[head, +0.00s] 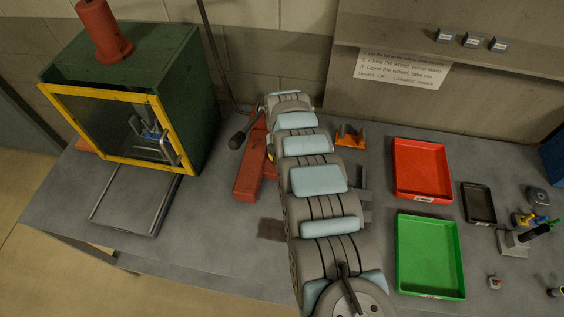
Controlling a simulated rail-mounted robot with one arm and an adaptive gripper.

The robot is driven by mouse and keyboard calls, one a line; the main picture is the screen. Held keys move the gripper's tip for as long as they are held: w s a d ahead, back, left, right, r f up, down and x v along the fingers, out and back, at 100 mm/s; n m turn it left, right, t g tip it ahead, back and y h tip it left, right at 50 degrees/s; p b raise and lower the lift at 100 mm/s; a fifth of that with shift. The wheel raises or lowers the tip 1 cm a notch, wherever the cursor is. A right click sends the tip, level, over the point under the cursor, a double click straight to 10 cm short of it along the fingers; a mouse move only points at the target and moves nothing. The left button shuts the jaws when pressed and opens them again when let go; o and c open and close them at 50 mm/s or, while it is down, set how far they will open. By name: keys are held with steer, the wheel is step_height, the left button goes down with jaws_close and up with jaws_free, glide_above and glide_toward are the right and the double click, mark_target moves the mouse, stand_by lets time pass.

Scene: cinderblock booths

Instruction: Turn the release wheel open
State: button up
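The release wheel does not show clearly; it may be behind my arm. A red hand pump body (249,172) lies on the bench just left of my arm, partly covered by it. A black-ended lever (238,140) sticks out to the left from the pump's upper part. My grey arm with pale blue pads runs from the bottom middle of the view up to the pump's far end. My gripper cannot be made out, so its fingers and any contact with the wheel are hidden.
A green press with a yellow-framed front (115,130) stands at the left, a grey tray (130,200) before it. An orange bracket (350,136), red tray (422,168), green tray (430,255) and black tray (479,203) lie right. An instruction sheet (402,69) hangs behind.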

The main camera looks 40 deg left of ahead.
stand_by(0.4)
steer(key=o, duration=1.2)
steer(key=shift+r, duration=0.1)
step_height(320, 180, up, 12)
